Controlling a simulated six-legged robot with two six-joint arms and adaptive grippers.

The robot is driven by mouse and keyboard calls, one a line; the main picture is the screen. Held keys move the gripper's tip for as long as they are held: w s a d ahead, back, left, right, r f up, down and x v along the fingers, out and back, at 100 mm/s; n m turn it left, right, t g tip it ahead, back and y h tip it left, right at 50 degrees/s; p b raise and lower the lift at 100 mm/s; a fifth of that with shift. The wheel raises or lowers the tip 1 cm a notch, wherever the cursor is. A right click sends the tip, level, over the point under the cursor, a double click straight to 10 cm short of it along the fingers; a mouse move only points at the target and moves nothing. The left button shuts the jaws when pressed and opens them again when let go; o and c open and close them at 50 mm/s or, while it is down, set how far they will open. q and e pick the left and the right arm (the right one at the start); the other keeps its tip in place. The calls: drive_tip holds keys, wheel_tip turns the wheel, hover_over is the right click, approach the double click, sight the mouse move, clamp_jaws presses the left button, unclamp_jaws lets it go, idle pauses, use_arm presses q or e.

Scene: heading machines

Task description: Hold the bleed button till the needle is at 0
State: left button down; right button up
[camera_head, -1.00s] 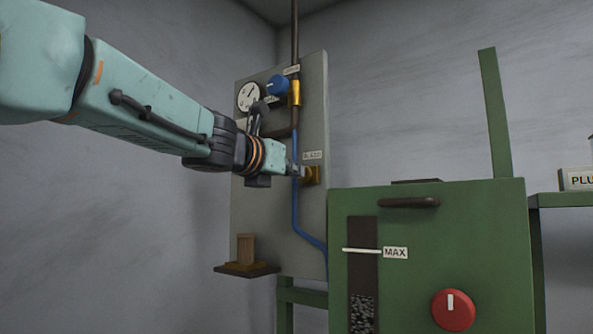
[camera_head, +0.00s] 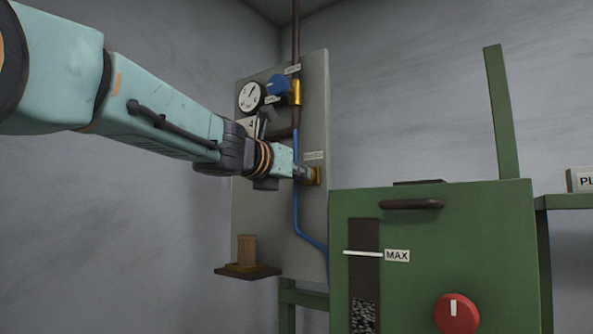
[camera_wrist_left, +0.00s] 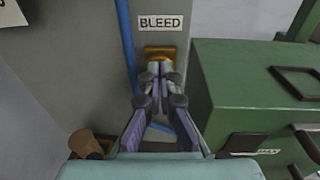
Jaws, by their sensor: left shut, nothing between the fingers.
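The brass bleed button block (camera_head: 315,175) is on the grey panel, under the BLEED label (camera_wrist_left: 160,23). My left gripper (camera_head: 305,173) is shut and empty, its fingertips at the block. In the left wrist view the fingertips (camera_wrist_left: 160,72) cover the middle of the brass block (camera_wrist_left: 160,50), so the button itself is hidden. I cannot tell how far it is pressed. The round white gauge (camera_head: 250,97) is at the panel's upper left; its dark needle points to the upper right, and its numbers are too small to read. My right gripper is not in view.
A blue knob (camera_head: 278,86) and a brass fitting (camera_head: 296,92) are beside the gauge. A blue pipe (camera_head: 298,225) runs down the panel. A green machine (camera_head: 440,240) with a red dial (camera_head: 457,313) stands close at the right. A small shelf (camera_head: 247,272) juts out below.

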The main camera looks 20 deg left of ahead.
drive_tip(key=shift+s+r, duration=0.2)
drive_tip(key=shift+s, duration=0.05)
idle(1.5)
